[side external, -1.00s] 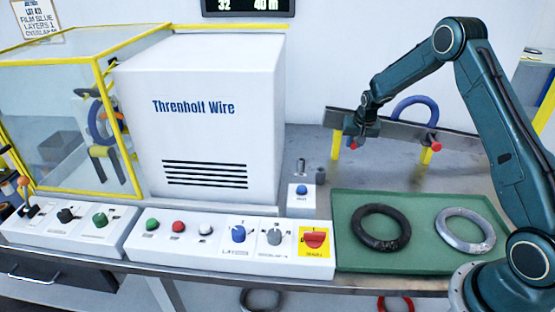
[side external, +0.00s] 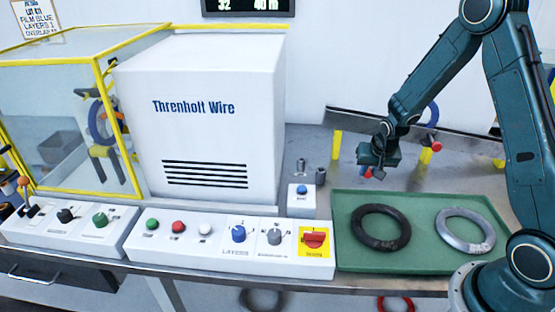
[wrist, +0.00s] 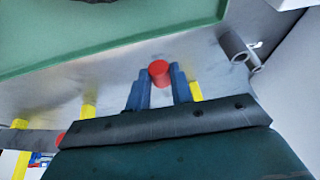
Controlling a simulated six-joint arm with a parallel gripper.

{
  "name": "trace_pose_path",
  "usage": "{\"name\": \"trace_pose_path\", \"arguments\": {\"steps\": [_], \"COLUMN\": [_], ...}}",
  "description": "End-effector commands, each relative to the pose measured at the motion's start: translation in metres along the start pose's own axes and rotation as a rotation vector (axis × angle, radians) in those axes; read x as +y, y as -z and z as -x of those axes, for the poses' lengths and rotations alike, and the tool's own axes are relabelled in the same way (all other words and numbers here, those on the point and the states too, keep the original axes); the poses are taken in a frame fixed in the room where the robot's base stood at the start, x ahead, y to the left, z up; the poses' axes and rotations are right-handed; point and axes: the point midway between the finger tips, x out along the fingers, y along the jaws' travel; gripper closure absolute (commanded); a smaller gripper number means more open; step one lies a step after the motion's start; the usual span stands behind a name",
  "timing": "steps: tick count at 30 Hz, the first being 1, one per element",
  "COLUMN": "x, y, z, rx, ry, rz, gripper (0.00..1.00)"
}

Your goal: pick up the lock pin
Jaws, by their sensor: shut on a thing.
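The lock pin shows as a red piece (wrist: 159,72) between the two blue fingers of my gripper (wrist: 158,84) in the wrist view. My gripper is shut on it. In the side view the red pin (side external: 368,174) sticks out just below my gripper (side external: 366,168), above the grey bench and in front of the dark rail. The pin's shaft is hidden by the fingers. A second red piece (side external: 437,146) stays at the rail by a yellow post, to the right.
The dark rail (side external: 345,120) on yellow posts (side external: 337,144) stands behind, with a blue ring (side external: 433,114). The green tray (side external: 345,200) in front holds a black ring (side external: 380,228) and a grey ring (side external: 465,231). Two small grey cylinders (side external: 321,175) stand left of my gripper.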

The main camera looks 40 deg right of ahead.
Motion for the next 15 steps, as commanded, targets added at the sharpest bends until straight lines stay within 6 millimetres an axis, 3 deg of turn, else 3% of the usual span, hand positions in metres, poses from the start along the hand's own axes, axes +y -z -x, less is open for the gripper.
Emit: {"name": "trace_pose_path", "arguments": {"steps": [6,15], "x": [0.002,0.002], "y": [-0.015,-0.019], "z": [0.007,0.008], "rx": [0.001,0.001], "ry": [0.001,0.001], "rz": [0.000,0.000], "gripper": [1.00,1.00]}}
